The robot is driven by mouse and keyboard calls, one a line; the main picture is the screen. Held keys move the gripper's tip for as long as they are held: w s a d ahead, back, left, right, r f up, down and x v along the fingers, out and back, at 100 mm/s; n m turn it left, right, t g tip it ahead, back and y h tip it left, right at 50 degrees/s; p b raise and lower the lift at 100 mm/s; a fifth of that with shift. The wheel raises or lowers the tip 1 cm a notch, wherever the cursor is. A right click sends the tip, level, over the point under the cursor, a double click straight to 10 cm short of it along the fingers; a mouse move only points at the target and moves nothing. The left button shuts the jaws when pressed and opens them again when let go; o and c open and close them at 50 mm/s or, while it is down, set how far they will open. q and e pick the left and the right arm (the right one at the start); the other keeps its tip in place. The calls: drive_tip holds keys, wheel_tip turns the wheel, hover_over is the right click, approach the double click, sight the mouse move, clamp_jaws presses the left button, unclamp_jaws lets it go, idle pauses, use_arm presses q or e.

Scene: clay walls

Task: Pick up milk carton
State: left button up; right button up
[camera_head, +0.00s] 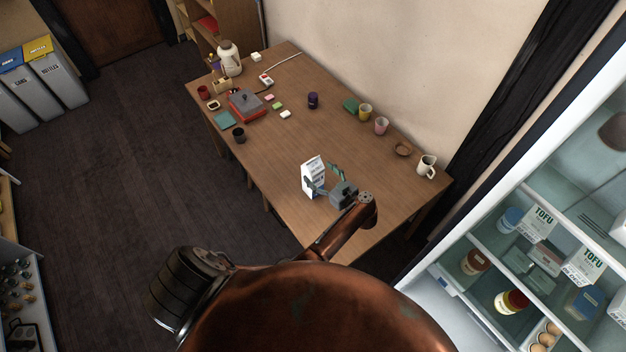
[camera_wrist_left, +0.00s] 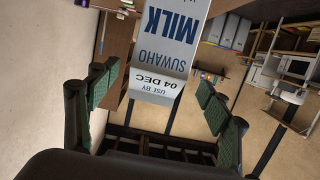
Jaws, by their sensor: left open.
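The milk carton (camera_head: 312,172) is white with dark lettering and stands upright on the wooden table (camera_head: 285,160). In the left wrist view the green-padded fingers (camera_wrist_left: 156,85) are spread on either side of the carton's line, with gaps to both. Whether the fingertips reach past its near face is hard to tell. My right gripper is not in view.
A black cup (camera_head: 239,135), a red-and-grey box (camera_head: 247,105), and a white jug (camera_head: 230,58) are at the table's far end. An open fridge (camera_head: 480,240) is at right. Table around the carton is clear.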

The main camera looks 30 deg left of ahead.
sight(313, 167)
use_arm(q)
drive_tip(key=a+b, duration=0.1)
drive_tip(key=w+a+f+b, duration=0.2)
drive_tip(key=shift+a+b, duration=0.35)
drive_tip(key=shift+b, duration=0.05)
drive_tip(key=shift+a, duration=0.25)
drive_tip(key=shift+r, duration=0.1)
clamp_jaws()
idle(0.5)
drive_tip(key=shift+w+r, duration=0.1)
drive_tip(key=shift+r, duration=0.05)
